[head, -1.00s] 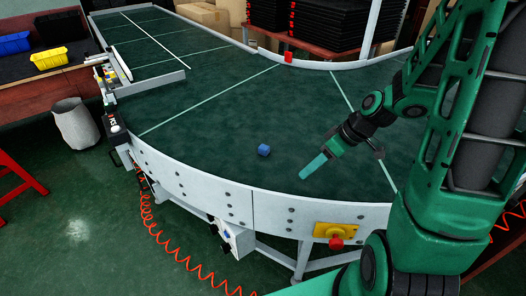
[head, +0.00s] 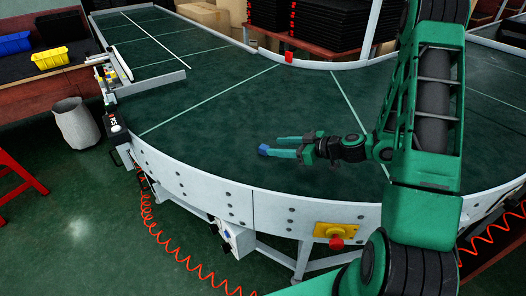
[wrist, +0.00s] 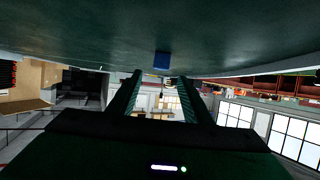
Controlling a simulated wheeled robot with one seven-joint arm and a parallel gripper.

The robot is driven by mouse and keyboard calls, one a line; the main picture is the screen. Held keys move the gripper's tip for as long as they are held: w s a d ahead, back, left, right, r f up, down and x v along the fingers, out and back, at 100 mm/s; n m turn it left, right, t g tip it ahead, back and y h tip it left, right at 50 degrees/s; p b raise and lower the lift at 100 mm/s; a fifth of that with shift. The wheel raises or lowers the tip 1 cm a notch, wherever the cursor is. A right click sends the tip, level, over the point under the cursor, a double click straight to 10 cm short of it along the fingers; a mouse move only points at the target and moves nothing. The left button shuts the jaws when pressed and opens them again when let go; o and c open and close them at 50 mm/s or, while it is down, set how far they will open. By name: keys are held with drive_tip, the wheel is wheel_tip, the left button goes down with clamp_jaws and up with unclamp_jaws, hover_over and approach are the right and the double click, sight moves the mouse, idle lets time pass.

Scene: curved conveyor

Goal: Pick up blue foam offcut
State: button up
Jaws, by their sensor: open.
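The blue foam offcut (head: 263,149) is a small block lying on the dark green belt of the curved conveyor (head: 215,118). My gripper (head: 273,145) is low over the belt, its two green fingers pointing left at the offcut. The fingers are open with nothing held between them. In the head view the offcut shows right at the tip of the nearer finger, partly overlapped; I cannot tell whether they touch. In the wrist view the offcut (wrist: 161,60) lies ahead, between the lines of the two fingers and beyond the tips of my gripper (wrist: 167,75).
A pale metal rim (head: 215,190) borders the belt's near side, with a yellow plate and red button (head: 336,240) on it. Black stacked trays (head: 330,22) stand behind the far rim. The belt around the offcut is clear.

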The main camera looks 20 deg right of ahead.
sight(264, 147)
drive_tip(key=shift+x, duration=3.75)
drive_tip(key=shift+f, duration=0.15)
drive_tip(key=c, duration=1.1)
